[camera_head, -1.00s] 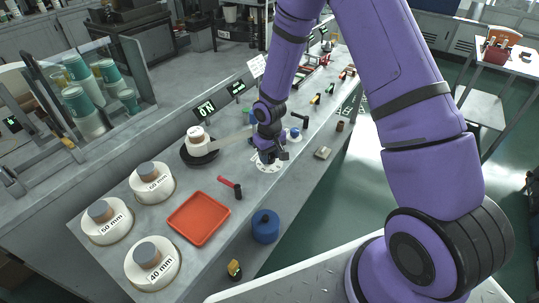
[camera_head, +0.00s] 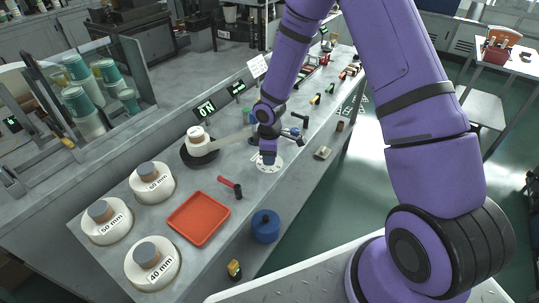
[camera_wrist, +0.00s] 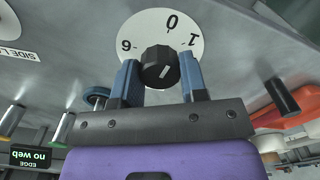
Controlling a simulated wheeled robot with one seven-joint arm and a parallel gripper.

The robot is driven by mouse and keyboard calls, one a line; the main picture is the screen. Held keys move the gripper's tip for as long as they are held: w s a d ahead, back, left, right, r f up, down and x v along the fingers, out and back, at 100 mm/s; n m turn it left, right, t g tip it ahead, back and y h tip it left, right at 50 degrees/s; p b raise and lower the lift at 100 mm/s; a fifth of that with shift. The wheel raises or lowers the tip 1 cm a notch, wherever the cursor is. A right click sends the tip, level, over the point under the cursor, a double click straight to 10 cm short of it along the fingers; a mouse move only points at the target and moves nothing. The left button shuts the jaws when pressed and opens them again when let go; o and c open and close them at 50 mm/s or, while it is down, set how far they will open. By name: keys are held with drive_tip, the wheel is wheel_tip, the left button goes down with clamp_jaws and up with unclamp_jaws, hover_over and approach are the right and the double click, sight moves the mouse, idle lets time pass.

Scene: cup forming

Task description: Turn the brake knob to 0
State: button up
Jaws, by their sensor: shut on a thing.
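The brake knob (camera_wrist: 158,66) is a black ribbed knob in the wrist view, on a white round dial (camera_wrist: 142,28). The dial shows 0 near the top, 1 to its right and a 6 or 9 to the left. The knob's white mark is tilted to the upper right, roughly toward the side between 0 and 1; I cannot tell the exact setting. My gripper (camera_wrist: 163,80) has its two blue fingers on either side of the knob, shut on it. In the head view, my gripper (camera_head: 268,161) is over the dial (camera_head: 275,167), hiding the knob.
A black upright peg (camera_wrist: 283,98) is right of the dial in the wrist view.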

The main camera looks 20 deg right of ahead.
drive_tip(key=shift+n, duration=0.5)
drive_tip(key=o, duration=0.9)
drive_tip(key=shift+r, duration=0.1)
wheel_tip(320, 180, up, 11)
drive_tip(key=shift+f, duration=0.2)
drive_tip(key=shift+r, duration=0.1)
